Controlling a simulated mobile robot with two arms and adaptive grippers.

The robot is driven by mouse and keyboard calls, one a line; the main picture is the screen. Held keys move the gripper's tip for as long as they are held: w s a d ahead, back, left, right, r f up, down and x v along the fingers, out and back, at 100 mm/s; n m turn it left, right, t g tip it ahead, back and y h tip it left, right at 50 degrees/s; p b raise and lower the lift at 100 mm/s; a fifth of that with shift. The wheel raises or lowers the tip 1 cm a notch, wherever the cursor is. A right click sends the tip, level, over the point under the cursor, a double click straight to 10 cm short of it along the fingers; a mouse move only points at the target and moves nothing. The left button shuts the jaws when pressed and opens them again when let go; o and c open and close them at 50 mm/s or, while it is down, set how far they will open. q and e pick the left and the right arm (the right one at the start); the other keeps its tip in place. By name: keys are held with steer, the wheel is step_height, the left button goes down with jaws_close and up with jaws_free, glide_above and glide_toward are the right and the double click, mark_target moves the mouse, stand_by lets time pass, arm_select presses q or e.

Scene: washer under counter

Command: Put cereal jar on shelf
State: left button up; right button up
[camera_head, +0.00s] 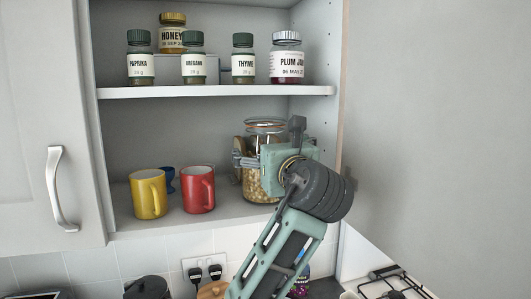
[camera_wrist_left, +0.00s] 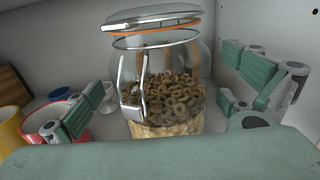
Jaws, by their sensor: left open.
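The cereal jar (camera_head: 255,187) is clear glass with an orange seal and a wire clasp. It stands upright on the lower shelf (camera_head: 130,217) of the open cupboard, toward the right side. In the left wrist view the jar (camera_wrist_left: 172,95) holds ring-shaped cereal above a paler layer. My left gripper (camera_head: 266,150) is in front of the jar and hides part of it. Its fingers (camera_wrist_left: 165,102) are spread on either side of the jar, with visible gaps, so it is open. My right gripper is not in view.
A yellow mug (camera_head: 148,195), a red mug (camera_head: 198,190) and a blue cup (camera_head: 168,176) stand left of the jar. The upper shelf (camera_head: 210,92) holds several labelled jars. The cupboard's right wall (camera_head: 317,105) is close to the gripper. A hob (camera_head: 395,283) is below right.

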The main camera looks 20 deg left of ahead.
arm_select(q)
steer(key=b+v, duration=0.3)
steer(key=v, duration=0.7)
steer(key=shift+d+f, duration=0.1)
